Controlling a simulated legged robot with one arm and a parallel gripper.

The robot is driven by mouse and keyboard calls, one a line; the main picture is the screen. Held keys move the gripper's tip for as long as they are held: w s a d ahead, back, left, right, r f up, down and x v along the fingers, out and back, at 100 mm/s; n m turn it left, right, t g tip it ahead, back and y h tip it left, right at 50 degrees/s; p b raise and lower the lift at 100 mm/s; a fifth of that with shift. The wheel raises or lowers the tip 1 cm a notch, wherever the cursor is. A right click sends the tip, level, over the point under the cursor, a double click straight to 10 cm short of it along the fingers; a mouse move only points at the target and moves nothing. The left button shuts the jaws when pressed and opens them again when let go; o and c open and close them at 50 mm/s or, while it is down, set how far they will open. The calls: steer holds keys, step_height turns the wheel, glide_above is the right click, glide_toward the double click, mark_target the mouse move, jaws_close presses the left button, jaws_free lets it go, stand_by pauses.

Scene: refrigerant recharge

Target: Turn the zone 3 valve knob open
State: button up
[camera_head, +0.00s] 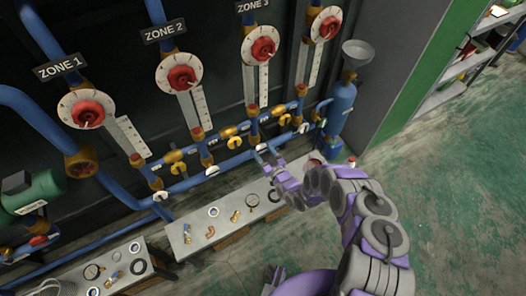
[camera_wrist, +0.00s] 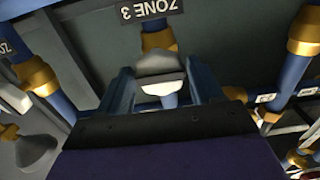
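A pale grey-white knob (camera_wrist: 160,63) sits on a brass fitting beside the upside-down ZONE 3 sign (camera_wrist: 160,10) in the wrist view. It appears to be the white knob (camera_head: 261,147) on the lower blue pipe in the head view. My gripper (camera_head: 267,154) is open in front of that pipe. In the wrist view its two fingers (camera_wrist: 163,82) stand on either side of the knob, with blue pipe between them. I cannot tell whether they touch the knob. The knob's far side is hidden.
Round red-centred gauges (camera_head: 260,46) line the wall above. Brass fittings and other white knobs sit along the lower pipe. A low bench (camera_head: 185,247) holds small parts below my arm. A blue cylinder (camera_head: 341,103) stands at right. The green floor (camera_head: 450,180) at right is clear.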

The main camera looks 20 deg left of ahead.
steer(key=c, duration=0.7)
steer(key=n+b, duration=0.1)
steer(key=n, duration=0.2)
steer(key=shift+f, duration=0.1)
steer(key=shift+d+n+b, duration=0.1)
steer(key=shift+n+b, duration=0.3)
steer(key=shift+n, duration=0.3)
steer(key=shift+n+b, duration=0.9)
steer(key=shift+n, duration=0.3)
steer(key=shift+w+n+b, duration=0.1)
steer(key=shift+n+b, duration=0.5)
steer(key=shift+n, duration=0.3)
steer(key=shift+r, duration=0.2)
